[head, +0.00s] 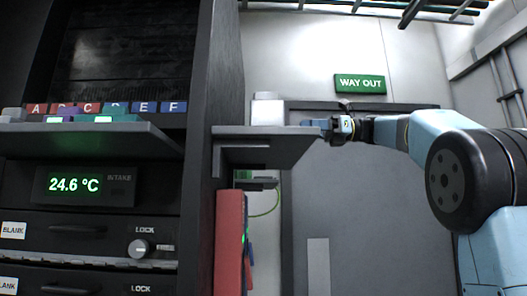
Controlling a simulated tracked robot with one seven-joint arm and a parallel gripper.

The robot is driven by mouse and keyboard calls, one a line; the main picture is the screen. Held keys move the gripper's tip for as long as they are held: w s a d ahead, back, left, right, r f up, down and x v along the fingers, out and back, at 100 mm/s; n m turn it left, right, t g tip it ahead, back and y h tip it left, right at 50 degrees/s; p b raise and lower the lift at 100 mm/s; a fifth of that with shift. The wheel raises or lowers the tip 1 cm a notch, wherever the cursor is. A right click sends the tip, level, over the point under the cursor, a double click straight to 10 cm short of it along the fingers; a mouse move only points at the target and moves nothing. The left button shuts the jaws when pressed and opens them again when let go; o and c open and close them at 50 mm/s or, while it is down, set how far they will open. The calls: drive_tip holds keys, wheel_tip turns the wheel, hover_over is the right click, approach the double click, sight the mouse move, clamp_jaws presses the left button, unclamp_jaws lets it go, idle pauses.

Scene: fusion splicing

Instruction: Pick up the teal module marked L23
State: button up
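A teal module (112,112) sits on the grey shelf (95,143) at the left, beside a purple module (76,113). No L23 marking can be read on it from here. My gripper (332,126) is far to the right, over the right end of the side ledge (262,132), pointing left. A small blue thing (314,123) shows at its fingertips; I cannot tell whether it is held or only beside them. The gripper is too small and edge-on to show whether its fingers are open or shut.
A dark upright post (221,80) stands between the shelf and the ledge. Lettered tabs (88,108) line the back of the shelf. A display (84,185) and locked drawers (75,232) lie below. A red panel (229,240) stands under the ledge. The space before the door (370,220) looks clear.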

drive_tip(key=a, duration=0.6)
drive_tip(key=shift+s+a, duration=0.1)
drive_tip(key=shift+a, duration=3.15)
drive_tip(key=shift+c, duration=0.4)
clamp_jaws()
